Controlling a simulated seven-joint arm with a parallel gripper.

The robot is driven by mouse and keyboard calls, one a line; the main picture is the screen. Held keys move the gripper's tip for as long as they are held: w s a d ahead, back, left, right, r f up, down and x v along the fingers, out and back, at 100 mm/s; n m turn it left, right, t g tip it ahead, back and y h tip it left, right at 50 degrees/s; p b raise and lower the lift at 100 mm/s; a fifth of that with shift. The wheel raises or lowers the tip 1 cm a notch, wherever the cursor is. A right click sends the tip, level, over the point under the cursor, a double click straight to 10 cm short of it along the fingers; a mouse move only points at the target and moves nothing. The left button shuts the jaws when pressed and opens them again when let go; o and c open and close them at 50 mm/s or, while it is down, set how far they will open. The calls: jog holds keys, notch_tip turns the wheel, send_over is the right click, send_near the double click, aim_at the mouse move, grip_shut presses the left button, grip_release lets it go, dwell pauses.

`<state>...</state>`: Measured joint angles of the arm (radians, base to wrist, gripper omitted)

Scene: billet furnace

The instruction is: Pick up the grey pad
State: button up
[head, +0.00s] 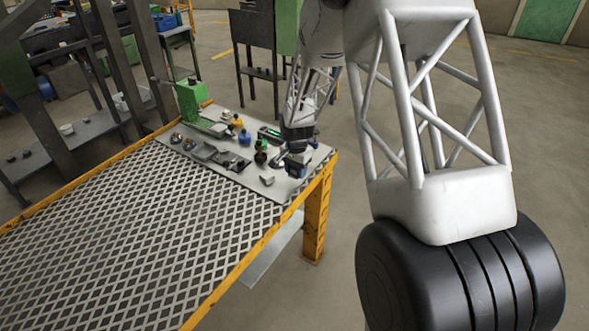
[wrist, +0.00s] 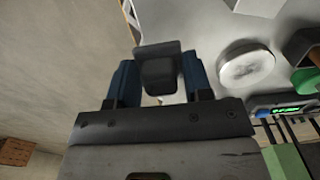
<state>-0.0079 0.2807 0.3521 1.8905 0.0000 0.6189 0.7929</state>
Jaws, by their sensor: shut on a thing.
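My gripper (wrist: 158,88) has blue fingers and is shut on the grey pad (wrist: 158,70), a small dark grey block gripped between them in the wrist view. In the head view my gripper (head: 297,168) is over the near right corner of the grey plate (head: 205,172) on the bench. The pad cannot be made out there. In the wrist view the pad is over the plate's edge; I cannot tell how high above it.
A round white-topped item (wrist: 246,66) lies close by, with a device with a green display (wrist: 285,106) beyond. A small light grey piece (head: 266,180), a green-and-black item (head: 260,153) and a green machine (head: 192,103) stand on the plate. The mesh bench top (head: 130,235) is clear.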

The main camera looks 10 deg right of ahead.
jog(key=s+r, duration=0.1)
jog(key=s, duration=1.2)
jog(key=shift+s+r, duration=0.15)
jog(key=shift+s, duration=0.25)
jog(key=o, duration=0.4)
jog(key=shift+c, duration=1.6)
jog(key=w+a+r+m, duration=0.2)
jog(key=w+m, duration=0.2)
jog(key=w, duration=0.8)
jog(key=w+a+r+m, duration=0.2)
jog(key=w+m, duration=0.3)
jog(key=w, duration=0.7)
jog(key=shift+w+a+r, duration=0.25)
jog(key=shift+w+a, duration=0.1)
jog(key=shift+a, duration=0.2)
